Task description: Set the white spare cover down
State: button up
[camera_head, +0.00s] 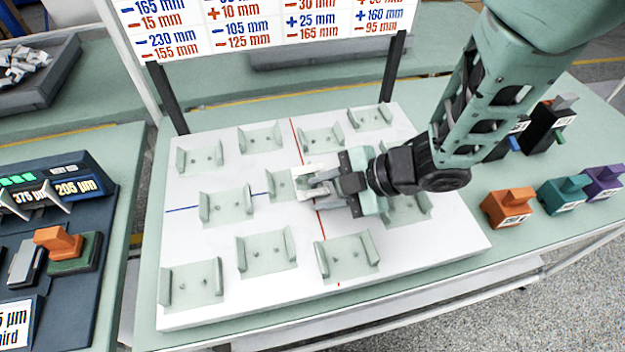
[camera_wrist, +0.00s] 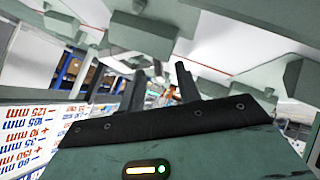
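My gripper (camera_head: 316,182) is low over the middle of the white board (camera_head: 195,311), pointing left. Its two fingers stand apart in the wrist view (camera_wrist: 161,85), and I see only background between them. A whitish piece (camera_head: 315,168) shows at the fingertips beside a pale green holder (camera_head: 279,186). I cannot tell whether it is the white spare cover or part of a finger. No white cover stands out clearly elsewhere on the board.
Several pale green holders stand around my gripper, such as the front one (camera_head: 347,256). An orange block (camera_head: 507,207), a teal block (camera_head: 563,194) and a purple block (camera_head: 603,181) stand to the right. A sign (camera_head: 265,25) stands behind. A dark tray (camera_head: 40,97) is back left.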

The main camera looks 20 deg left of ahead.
grip_shut()
jog(key=shift+r, duration=0.15)
